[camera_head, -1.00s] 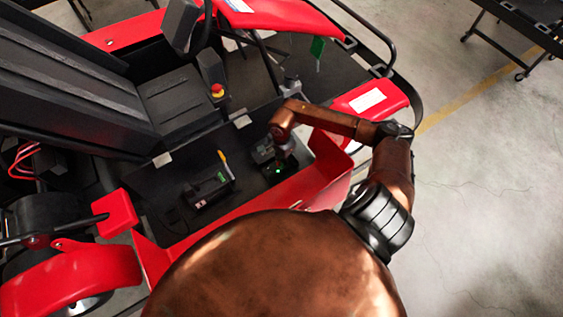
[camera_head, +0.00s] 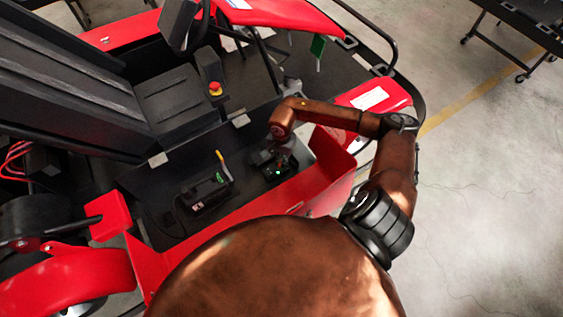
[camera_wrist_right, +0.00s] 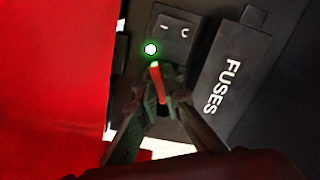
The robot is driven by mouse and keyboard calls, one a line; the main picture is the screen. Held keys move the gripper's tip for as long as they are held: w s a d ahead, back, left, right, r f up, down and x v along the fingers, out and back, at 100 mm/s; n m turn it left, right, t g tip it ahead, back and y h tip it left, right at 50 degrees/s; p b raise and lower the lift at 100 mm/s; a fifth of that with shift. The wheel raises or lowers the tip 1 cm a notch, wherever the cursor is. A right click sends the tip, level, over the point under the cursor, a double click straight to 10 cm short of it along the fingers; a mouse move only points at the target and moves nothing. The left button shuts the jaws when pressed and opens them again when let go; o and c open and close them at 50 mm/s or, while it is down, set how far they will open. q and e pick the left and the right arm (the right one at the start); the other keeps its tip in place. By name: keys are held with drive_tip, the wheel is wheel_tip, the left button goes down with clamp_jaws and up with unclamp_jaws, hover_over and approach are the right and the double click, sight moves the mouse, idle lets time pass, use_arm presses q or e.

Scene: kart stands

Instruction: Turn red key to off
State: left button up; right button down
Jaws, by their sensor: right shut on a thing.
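In the right wrist view, the red key (camera_wrist_right: 160,85) stands at the black control panel (camera_wrist_right: 207,20), just below a lit green light (camera_wrist_right: 151,49). My right gripper (camera_wrist_right: 163,106) has its fingertips close together around the key and is shut on it. The key's lower part and its slot are hidden by the fingers. In the head view, my right gripper (camera_head: 283,156) reaches down to a small black box in the kart's side, where the green light (camera_head: 278,171) also shows. My left gripper is not in view.
A black rocker switch (camera_wrist_right: 173,25) and a cover marked FUSES (camera_wrist_right: 225,85) sit beside the key. The kart's seat (camera_head: 178,100), a red emergency button (camera_head: 215,88) and a second black box (camera_head: 206,191) are to the left.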

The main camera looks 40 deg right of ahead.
drive_tip(key=shift+f+n+b, duration=0.1)
drive_tip(key=shift+n+b, duration=0.5)
drive_tip(key=shift+b, duration=0.2)
drive_tip(key=shift+n+b, duration=1.75)
drive_tip(key=shift+n, duration=0.15)
drive_tip(key=shift+n+b, duration=0.35)
drive_tip(key=shift+n, duration=0.05)
